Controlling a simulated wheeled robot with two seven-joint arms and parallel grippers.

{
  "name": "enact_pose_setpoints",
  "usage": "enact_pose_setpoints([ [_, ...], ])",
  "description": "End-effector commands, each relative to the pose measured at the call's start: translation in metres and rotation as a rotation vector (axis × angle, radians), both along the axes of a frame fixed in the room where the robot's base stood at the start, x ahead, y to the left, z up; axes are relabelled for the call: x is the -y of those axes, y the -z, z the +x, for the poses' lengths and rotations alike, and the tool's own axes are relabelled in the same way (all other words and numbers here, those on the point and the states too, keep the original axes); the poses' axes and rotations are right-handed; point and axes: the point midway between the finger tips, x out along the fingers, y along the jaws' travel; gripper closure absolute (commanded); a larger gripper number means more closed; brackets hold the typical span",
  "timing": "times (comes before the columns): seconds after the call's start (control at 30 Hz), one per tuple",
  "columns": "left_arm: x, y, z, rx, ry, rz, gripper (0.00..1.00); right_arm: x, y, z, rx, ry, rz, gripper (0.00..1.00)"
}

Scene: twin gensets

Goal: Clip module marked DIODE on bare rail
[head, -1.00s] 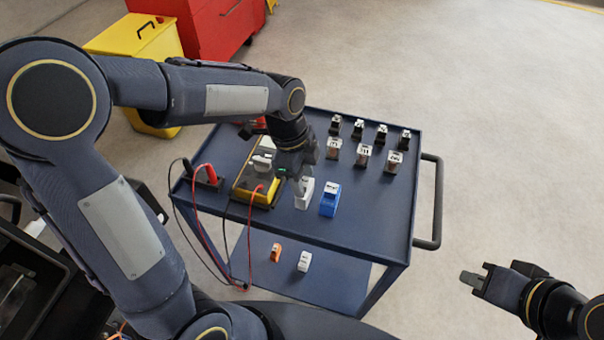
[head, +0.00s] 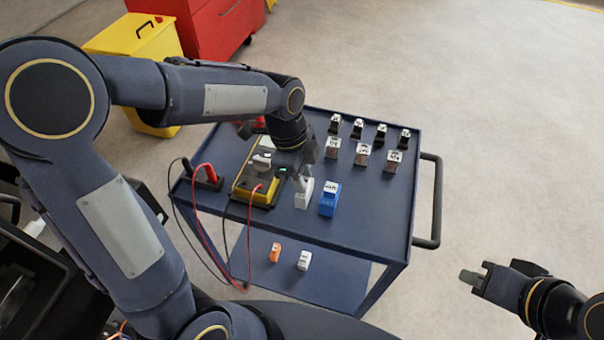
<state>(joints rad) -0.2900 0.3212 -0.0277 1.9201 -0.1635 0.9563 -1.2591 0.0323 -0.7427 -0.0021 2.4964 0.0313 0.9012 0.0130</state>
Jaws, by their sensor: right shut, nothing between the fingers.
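A white module (head: 303,196) and a blue module (head: 329,200) with a white label stand side by side on the blue cart's top. Their lettering is too small to read, so I cannot tell which is marked DIODE. My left gripper (head: 299,181) points down at the white module, its fingers at or against the module's upper part. The gripper's own body hides whether they are closed on it. My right gripper (head: 470,277) is shut and empty, out over the floor at the lower right. I cannot make out a bare rail.
The cart (head: 375,230) also carries a yellow meter (head: 243,186) with red and black leads, and several relays (head: 363,155) in rows. An orange module (head: 275,253) and another white one (head: 304,260) lie on the lower shelf. A handle (head: 436,200) sticks out right.

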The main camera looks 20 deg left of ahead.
Motion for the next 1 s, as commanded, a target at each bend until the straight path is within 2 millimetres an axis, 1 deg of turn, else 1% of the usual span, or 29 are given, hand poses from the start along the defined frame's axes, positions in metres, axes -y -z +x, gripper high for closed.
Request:
enact_pose_setpoints([
  [0.07, 0.000, 0.000, 0.000, 0.000, 0.000, 0.000, 1.00, 0.000, 0.000, 0.000, 0.000, 0.000, 0.000, 1.00],
  [0.27, 0.000, -0.003, 0.000, 0.001, 0.000, 0.000, 1.00, 0.000, -0.002, 0.000, 0.000, 0.000, 0.000, 1.00],
  [1.0, 0.000, -0.031, 0.000, 0.001, -0.001, 0.000, 1.00, 0.000, -0.026, 0.000, 0.000, 0.000, 0.000, 1.00],
])
